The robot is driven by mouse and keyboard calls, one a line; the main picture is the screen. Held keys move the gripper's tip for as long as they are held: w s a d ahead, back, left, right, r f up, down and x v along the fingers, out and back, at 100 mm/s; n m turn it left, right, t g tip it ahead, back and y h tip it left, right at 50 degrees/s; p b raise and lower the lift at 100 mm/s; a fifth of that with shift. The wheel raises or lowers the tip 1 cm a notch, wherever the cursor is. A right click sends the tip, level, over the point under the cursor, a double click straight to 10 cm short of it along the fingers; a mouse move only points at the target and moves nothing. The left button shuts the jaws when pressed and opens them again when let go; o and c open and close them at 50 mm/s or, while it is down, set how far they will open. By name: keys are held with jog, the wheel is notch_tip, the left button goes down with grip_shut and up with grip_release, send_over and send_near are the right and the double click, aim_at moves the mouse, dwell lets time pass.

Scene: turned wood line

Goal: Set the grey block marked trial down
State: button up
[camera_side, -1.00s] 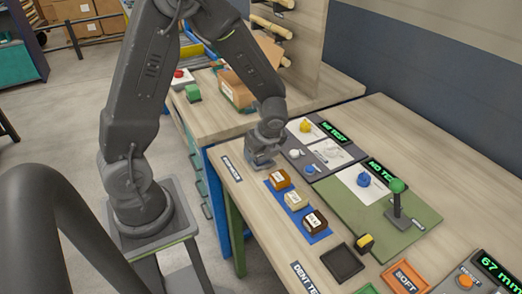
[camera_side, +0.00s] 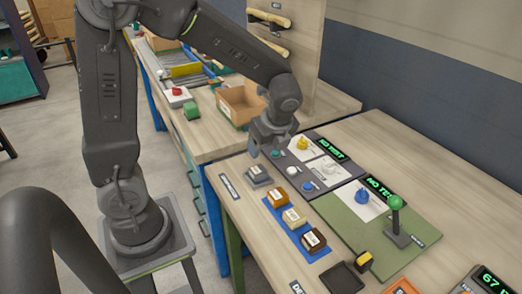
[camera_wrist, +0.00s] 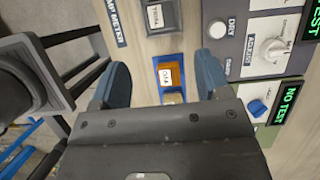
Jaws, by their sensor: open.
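The grey block marked trial (camera_side: 258,171) rests at the near-left part of the bench, on a darker grey pad (camera_side: 261,183). In the wrist view the block (camera_wrist: 161,14) shows near the top edge with its white label. My gripper (camera_side: 266,152) is raised above and slightly beyond the block, apart from it. In the wrist view my gripper (camera_wrist: 162,66) has its two blue-grey fingers wide apart with nothing held between them.
A blue mat (camera_side: 291,236) beside the block carries an orange-brown block (camera_side: 275,197), a tan block (camera_side: 293,217) and a dark brown block (camera_side: 313,241). A grey panel with knobs (camera_side: 307,178) and a green panel with a lever (camera_side: 397,222) lie to the right.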

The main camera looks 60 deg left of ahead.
jog(key=s+d+r+n+t+h, duration=0.2)
jog(key=s+r+n, duration=0.3)
jog(key=n, duration=0.4)
jog(key=s+d+r+n+t+h, duration=0.2)
jog(key=s+d+r+n+t, duration=0.1)
jog(key=s+d+r+n, duration=0.2)
jog(key=s+n, duration=0.2)
jog(key=n, duration=0.1)
jog(key=shift+s+r+n+t, duration=0.25)
jog(key=shift+s+n+t, duration=0.05)
jog(key=shift+s+n, duration=0.1)
jog(key=shift+w, duration=0.1)
dwell(0.8)
